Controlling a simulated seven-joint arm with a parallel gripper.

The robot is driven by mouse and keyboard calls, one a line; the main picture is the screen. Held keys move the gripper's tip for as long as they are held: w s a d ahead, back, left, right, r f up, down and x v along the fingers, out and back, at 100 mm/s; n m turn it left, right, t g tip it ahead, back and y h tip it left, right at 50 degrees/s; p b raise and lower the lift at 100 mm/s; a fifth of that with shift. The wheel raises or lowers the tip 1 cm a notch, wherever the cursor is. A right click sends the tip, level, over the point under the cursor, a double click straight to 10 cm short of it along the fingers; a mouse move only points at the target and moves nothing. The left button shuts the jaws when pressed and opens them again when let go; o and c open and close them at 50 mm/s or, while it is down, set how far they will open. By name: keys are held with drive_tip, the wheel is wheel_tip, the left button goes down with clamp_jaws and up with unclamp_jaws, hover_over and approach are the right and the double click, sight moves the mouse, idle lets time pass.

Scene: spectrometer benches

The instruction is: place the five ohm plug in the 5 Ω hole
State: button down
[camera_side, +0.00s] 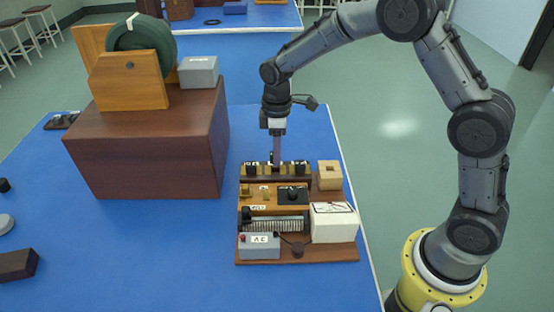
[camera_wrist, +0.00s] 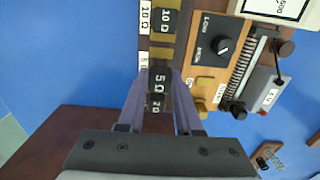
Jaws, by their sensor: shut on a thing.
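My gripper (camera_wrist: 159,76) points down with its two fingers on either side of a black plug marked 5 Ω (camera_wrist: 158,84), shut on it. In the side view my gripper (camera_side: 277,158) is at the middle of the plug block (camera_side: 262,180) at the back of the instrument board. A black plug marked 10 Ω (camera_wrist: 166,18) stands on the block beside a white 10 Ω label (camera_wrist: 145,14). A second dark marked plug (camera_wrist: 155,105) shows between the fingers, nearer the wrist. A white label by the held plug is partly hidden. I cannot tell how deep the held plug sits.
The board carries a black dial (camera_wrist: 222,46), a coil (camera_side: 275,225), a grey box (camera_side: 260,246), a white meter (camera_side: 333,222) and a wooden block (camera_side: 329,175). A large brown box (camera_side: 150,145) stands left. Blue table is clear between them.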

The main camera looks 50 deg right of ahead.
drive_tip(key=shift+f, duration=1.5)
drive_tip(key=shift+f, duration=0.15)
drive_tip(key=c, duration=0.6)
unclamp_jaws()
